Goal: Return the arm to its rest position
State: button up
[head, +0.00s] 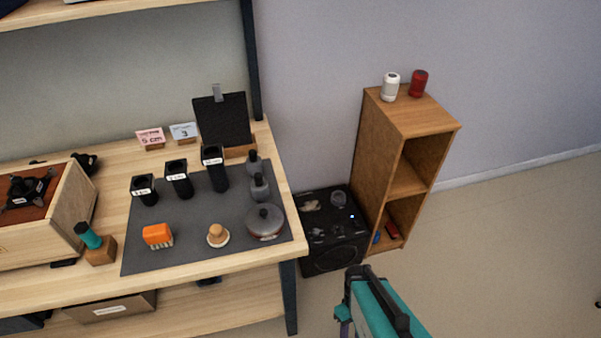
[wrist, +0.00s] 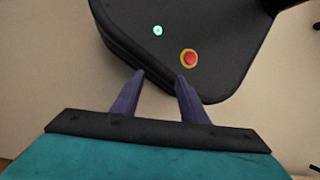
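My gripper (wrist: 159,79) shows in the wrist view with its two purple fingers apart and nothing between them. In the head view the teal end of my arm (head: 378,308) is at the bottom right of centre, in front of the black box and to the right of the workbench. Only a bit of purple finger shows there, at its left side. In the wrist view the fingers point toward my own black base, which has a red button and a small green light.
The wooden workbench (head: 208,274) stands left, with a dark mat (head: 190,235) bearing black holders, an orange block and a lidded pot. A black box (head: 333,255) sits on the floor beside a wooden shelf (head: 373,170) with a white and a red can on top.

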jog(key=shift+s+r+m, duration=0.2)
jog(key=shift+s+m, duration=0.05)
jog(key=shift+m, duration=0.8)
jog(key=shift+s+r+m, duration=0.2)
jog(key=shift+r+m, duration=0.05)
jog(key=shift+m, duration=0.75)
jog(key=shift+s+r+m, duration=0.2)
jog(key=shift+s+m, duration=0.05)
jog(key=shift+m, duration=0.8)
